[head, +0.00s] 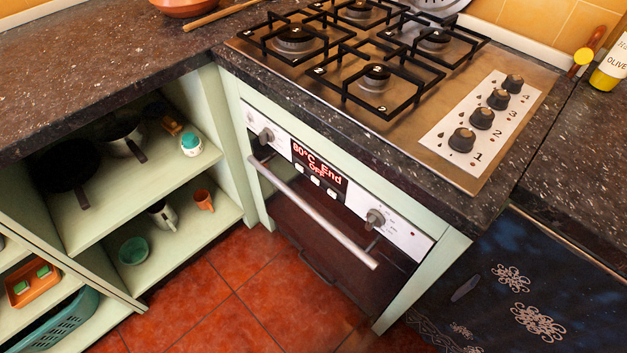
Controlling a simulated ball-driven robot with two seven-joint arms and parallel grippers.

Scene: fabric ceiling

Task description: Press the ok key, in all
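The oven's control panel (340,188) is in the middle of the head view, under the worktop. Its dark display (318,171) shows red text that reads like "80°C End OFF". A row of small pale keys (316,181) sits along the display's lower edge. Their labels are too small to read, so I cannot tell which is the ok key. An oven knob (265,137) is left of the display and another knob (375,219) is right of it. Neither of my grippers is in view.
The oven handle (318,212) sticks out below the panel. A gas hob (400,80) with several knobs lies above, on the worktop (130,70). Open shelves (165,195) with dishes stand at the left. The red tiled floor (215,300) in front looks clear.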

